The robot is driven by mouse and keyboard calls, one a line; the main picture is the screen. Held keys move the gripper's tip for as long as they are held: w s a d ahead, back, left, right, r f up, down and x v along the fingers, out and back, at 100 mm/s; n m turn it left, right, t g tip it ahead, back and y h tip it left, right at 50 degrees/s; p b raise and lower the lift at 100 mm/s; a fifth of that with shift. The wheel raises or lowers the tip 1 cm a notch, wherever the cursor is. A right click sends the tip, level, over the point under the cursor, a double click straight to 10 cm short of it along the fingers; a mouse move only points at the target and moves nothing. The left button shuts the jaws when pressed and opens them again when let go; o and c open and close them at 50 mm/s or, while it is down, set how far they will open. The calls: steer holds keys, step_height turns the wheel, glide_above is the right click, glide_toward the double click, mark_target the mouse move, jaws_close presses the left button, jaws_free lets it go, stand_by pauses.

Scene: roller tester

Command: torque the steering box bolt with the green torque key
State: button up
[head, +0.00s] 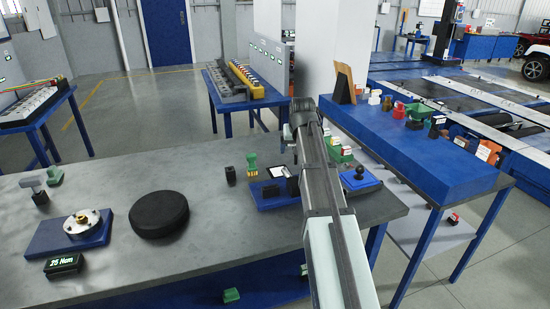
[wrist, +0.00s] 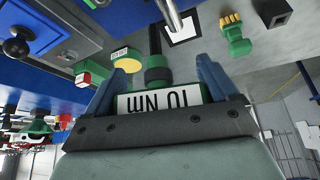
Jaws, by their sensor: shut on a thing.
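My gripper (wrist: 165,85) is shut on a green key with a white label reading "10 Nm" (wrist: 127,102), upside down in the wrist view. In the head view my arm covers the key. A blue plate with a dark block (head: 268,193), possibly the steering box, lies on the grey bench just left of my arm. I cannot make out its bolt. I see no contact between the key and any bolt.
A black ball on a blue plate (head: 360,177) stands right of my arm. A green and yellow piece (head: 252,165), a black block (head: 231,176), a black disc (head: 159,214) and a "25 Nm" display (head: 64,265) are on the bench (head: 190,270). Its front middle is clear.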

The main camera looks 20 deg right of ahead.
steer(key=w+d, duration=0.2)
steer(key=d, duration=1)
steer(key=w+d, duration=0.2)
steer(key=d, duration=1)
steer(key=shift+w+d+f, duration=0.15)
steer(key=shift+d+f, duration=0.25)
steer(key=shift+f, duration=0.05)
steer(key=shift+f, duration=0.15)
steer(key=shift+f, duration=2.75)
steer(key=shift+f, duration=1.15)
